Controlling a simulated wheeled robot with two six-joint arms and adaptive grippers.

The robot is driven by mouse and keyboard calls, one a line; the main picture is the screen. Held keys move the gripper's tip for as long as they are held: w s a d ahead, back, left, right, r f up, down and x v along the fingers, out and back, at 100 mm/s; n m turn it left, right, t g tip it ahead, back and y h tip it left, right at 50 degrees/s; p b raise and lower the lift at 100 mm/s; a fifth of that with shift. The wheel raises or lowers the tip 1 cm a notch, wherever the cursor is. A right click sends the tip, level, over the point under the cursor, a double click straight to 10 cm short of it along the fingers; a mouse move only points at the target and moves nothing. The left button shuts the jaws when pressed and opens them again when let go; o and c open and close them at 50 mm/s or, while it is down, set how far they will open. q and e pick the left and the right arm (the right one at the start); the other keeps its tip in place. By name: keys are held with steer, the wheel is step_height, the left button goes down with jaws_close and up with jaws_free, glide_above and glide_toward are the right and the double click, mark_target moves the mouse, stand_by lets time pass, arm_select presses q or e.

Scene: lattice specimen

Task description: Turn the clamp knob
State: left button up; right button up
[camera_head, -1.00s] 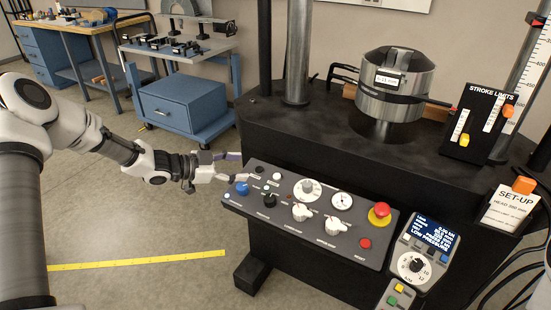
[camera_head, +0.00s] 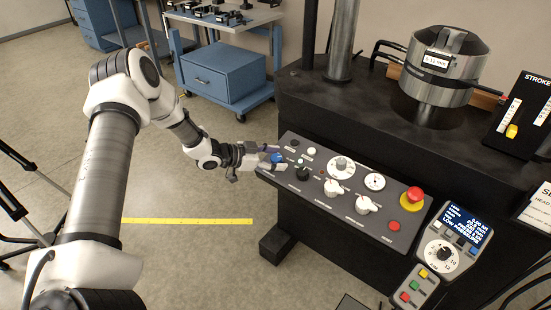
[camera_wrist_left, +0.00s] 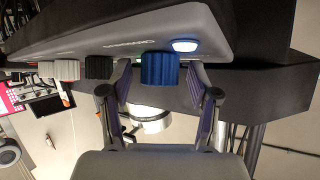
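A sloped grey control panel (camera_head: 318,205) fixed to the front of a black machine carries a blue knob (camera_head: 277,157) near its left end. The small labels are too blurred to read, so I cannot tell which knob is named the clamp. My left gripper (camera_head: 271,158) is at the blue knob, with one finger on each side of it. In the left wrist view the blue knob (camera_wrist_left: 159,69) stands between the open fingers (camera_wrist_left: 160,75), with a small gap visible on both sides. My right gripper is not in view.
A black knob (camera_head: 302,174), white knobs (camera_head: 333,187) and a red emergency button (camera_head: 414,194) sit further right on the panel. A pendant with a screen (camera_head: 465,224) hangs beside it. A blue cabinet cart (camera_head: 222,72) stands behind; the floor to the left is mostly clear.

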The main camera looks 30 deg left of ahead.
arm_select(q)
steer(key=c, duration=1)
steer(key=shift+o, duration=0.2)
steer(key=shift+n+t+y, duration=0.3)
steer(key=shift+n+y, duration=0.1)
steer(key=shift+n, duration=0.1)
steer(key=n+t+y+b, duration=0.1)
steer(key=n+y, duration=0.2)
steer(key=n, duration=0.1)
steer(key=shift+d+t+b, duration=0.15)
steer(key=shift+t+b, duration=0.25)
steer(key=n+y+b, duration=0.1)
steer(key=n+y, duration=0.5)
steer(key=shift+b, duration=0.3)
steer(key=n+g+y, duration=0.1)
steer(key=n+y, duration=0.2)
steer(key=n, duration=0.1)
steer(key=shift+r+y, duration=0.15)
steer(key=shift+y, duration=0.15)
steer(key=n+g+y, duration=0.1)
steer(key=n, duration=0.1)
steer(key=n+g+y+p, duration=0.1)
steer(key=n+g+y, duration=0.1)
steer(key=n, duration=0.1)
steer(key=shift+w, duration=0.1)
steer(key=shift+n+g, duration=0.3)
